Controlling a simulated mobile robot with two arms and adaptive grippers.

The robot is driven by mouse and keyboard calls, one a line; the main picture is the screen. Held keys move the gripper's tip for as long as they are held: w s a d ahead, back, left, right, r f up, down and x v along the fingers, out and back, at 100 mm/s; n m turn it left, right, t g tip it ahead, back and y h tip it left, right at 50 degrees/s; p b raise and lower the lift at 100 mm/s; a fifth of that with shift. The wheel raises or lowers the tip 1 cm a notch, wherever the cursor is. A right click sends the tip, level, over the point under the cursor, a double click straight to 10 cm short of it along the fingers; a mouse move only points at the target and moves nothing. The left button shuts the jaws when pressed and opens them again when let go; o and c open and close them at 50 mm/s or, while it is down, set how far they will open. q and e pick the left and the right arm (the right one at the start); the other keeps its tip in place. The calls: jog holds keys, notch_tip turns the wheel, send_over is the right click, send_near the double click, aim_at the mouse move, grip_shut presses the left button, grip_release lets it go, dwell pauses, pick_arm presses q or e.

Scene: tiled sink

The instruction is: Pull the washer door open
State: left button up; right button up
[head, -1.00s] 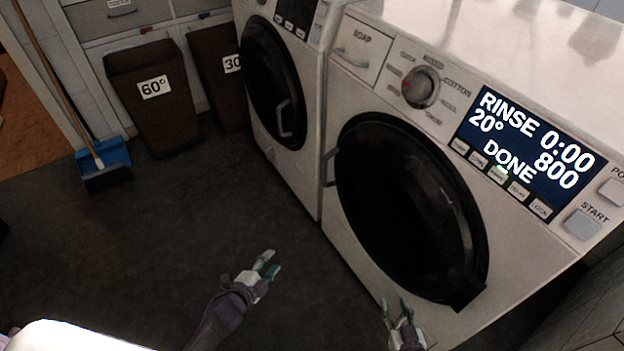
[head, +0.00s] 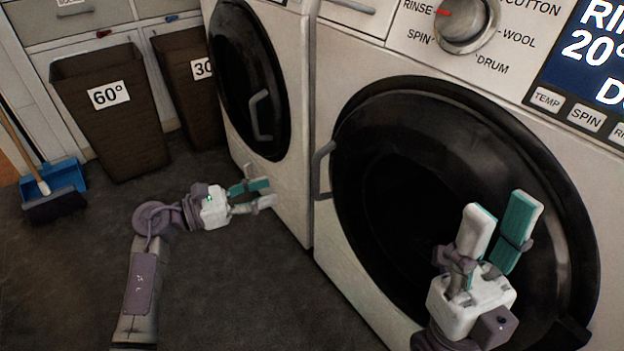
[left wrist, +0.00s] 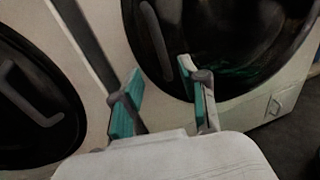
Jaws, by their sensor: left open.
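The right washer (head: 345,250) has a round black door (head: 400,180) that sits shut. Its grey handle (head: 323,170) stands on the door's left edge and also shows in the left wrist view (left wrist: 155,40). My left gripper (head: 258,194) is open and empty, to the left of and below this handle, apart from it. Its two teal-padded fingers (left wrist: 163,92) show spread in the left wrist view. My right gripper (head: 502,218) is open and empty in front of the right part of the door, covering some of it.
A left washer (head: 293,100) with a shut black door and a handle (head: 260,115) stands beside it, across a narrow gap. Brown bins (head: 110,135) and a blue dustpan (head: 65,175) with a broom are at the left. The dark floor in front is clear.

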aim_at(316, 192)
pick_arm(q)
jog(key=b+x, duration=0.3)
jog(key=x, duration=0.9)
jog(key=shift+d, duration=0.1)
grip_shut()
